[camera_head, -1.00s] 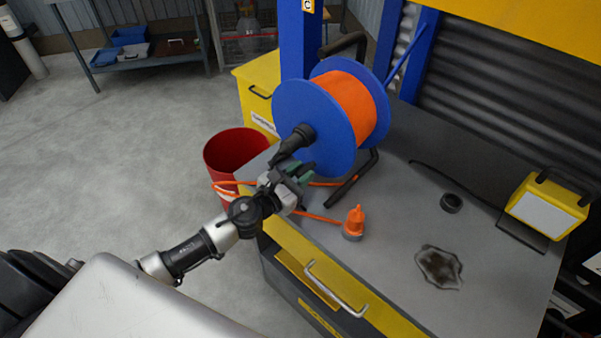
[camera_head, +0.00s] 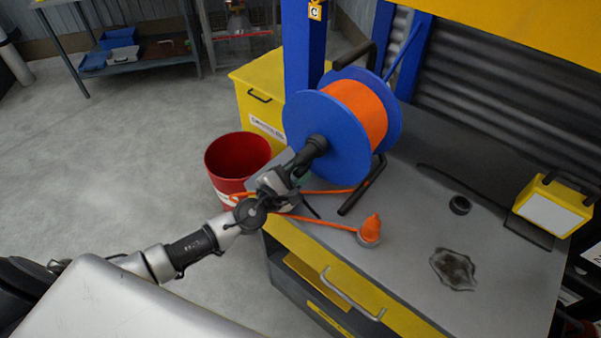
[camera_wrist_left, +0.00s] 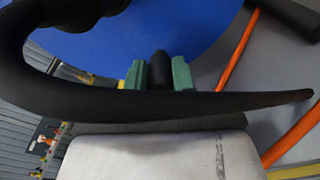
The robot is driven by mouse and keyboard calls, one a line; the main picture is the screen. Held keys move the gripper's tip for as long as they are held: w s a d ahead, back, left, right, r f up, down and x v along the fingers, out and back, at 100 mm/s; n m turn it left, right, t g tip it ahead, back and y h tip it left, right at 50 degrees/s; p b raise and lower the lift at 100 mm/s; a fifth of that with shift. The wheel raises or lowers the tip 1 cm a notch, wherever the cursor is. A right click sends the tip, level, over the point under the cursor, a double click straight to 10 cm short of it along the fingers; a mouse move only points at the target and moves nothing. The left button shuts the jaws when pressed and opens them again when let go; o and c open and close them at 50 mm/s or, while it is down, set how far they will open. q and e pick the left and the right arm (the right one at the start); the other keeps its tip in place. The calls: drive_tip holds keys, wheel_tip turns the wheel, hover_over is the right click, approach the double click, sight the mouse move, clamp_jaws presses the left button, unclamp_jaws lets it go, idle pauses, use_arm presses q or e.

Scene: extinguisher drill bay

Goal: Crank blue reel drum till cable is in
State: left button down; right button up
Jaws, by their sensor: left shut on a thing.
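The blue reel drum (camera_head: 317,137) stands upright on the grey bench, wound with orange cable (camera_head: 358,108). Its black crank (camera_head: 312,148) sticks out from the near face toward my left gripper (camera_head: 290,180). In the left wrist view, the green fingertips of that gripper (camera_wrist_left: 159,74) are shut on the dark crank handle (camera_wrist_left: 160,66), with the blue drum face (camera_wrist_left: 190,30) behind. Loose orange cable (camera_head: 310,221) runs over the bench to an orange plug (camera_head: 370,230) and over the bench's left edge. My right gripper is not in view.
A red bucket (camera_head: 228,152) stands on the floor left of the bench. A yellow cabinet (camera_head: 262,95) stands behind.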

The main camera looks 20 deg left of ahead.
sight(292, 127)
use_arm(q)
drive_tip(key=shift+w+a+r+m+p, duration=0.25)
drive_tip(key=shift+a+r+m+p, duration=0.15)
drive_tip(key=shift+a+m, duration=0.4)
drive_tip(key=shift+w+a+r+m, duration=0.1)
drive_tip(key=shift+a+r+m, duration=0.15)
drive_tip(key=shift+m, duration=0.35)
drive_tip(key=a+r+m+p, duration=0.1)
drive_tip(key=r+m+p, duration=0.1)
drive_tip(key=m, duration=0.1)
drive_tip(key=shift+w+a+m, duration=0.3)
drive_tip(key=shift+a, duration=0.05)
drive_tip(key=shift+w+a+r+m+p, duration=0.15)
drive_tip(key=shift+a+r+m+p, duration=0.35)
drive_tip(key=shift+m+p, duration=0.4)
drive_tip(key=r+m+p, duration=0.1)
drive_tip(key=m+p, duration=0.1)
drive_tip(key=shift+w+a+r+m, duration=0.1)
drive_tip(key=shift+a+r+m, duration=0.1)
drive_tip(key=shift+r+m, duration=0.15)
drive_tip(key=shift+a+r+m+p, duration=0.15)
drive_tip(key=shift+r+m+p, duration=0.6)
drive_tip(key=shift+m, duration=0.5)
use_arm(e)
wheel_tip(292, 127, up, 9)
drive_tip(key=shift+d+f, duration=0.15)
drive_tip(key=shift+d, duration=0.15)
